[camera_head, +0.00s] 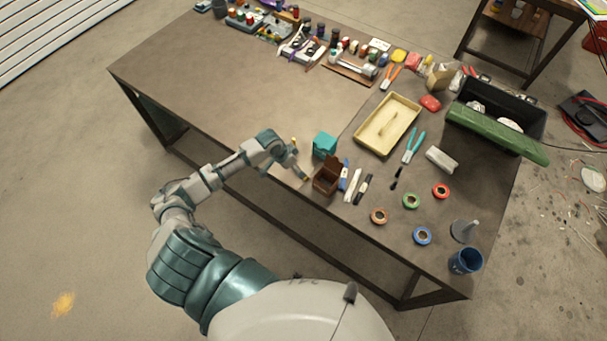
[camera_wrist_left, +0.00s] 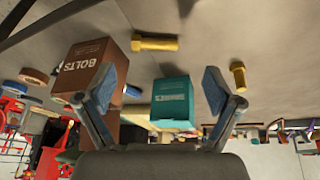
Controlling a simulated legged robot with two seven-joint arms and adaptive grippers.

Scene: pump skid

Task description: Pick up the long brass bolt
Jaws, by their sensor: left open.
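Two brass bolts lie on the table. In the left wrist view one bolt (camera_wrist_left: 154,44) lies lengthwise across the upper middle and looks the longer; the other (camera_wrist_left: 238,75) is at the right and looks shorter. In the head view one small brass piece (camera_head: 305,178) shows by the fingertips, another (camera_head: 294,141) just beyond the gripper. My left gripper (camera_head: 298,170) is open and empty, low over the table's near edge; its two fingers are spread apart in the wrist view (camera_wrist_left: 160,88). My right gripper is out of view.
A brown box marked BOLTS (camera_wrist_left: 85,68) and a teal box (camera_wrist_left: 172,102) stand close to the fingers. In the head view, markers (camera_head: 353,184), tape rolls (camera_head: 411,201) and a yellow tray (camera_head: 372,144) lie to the right.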

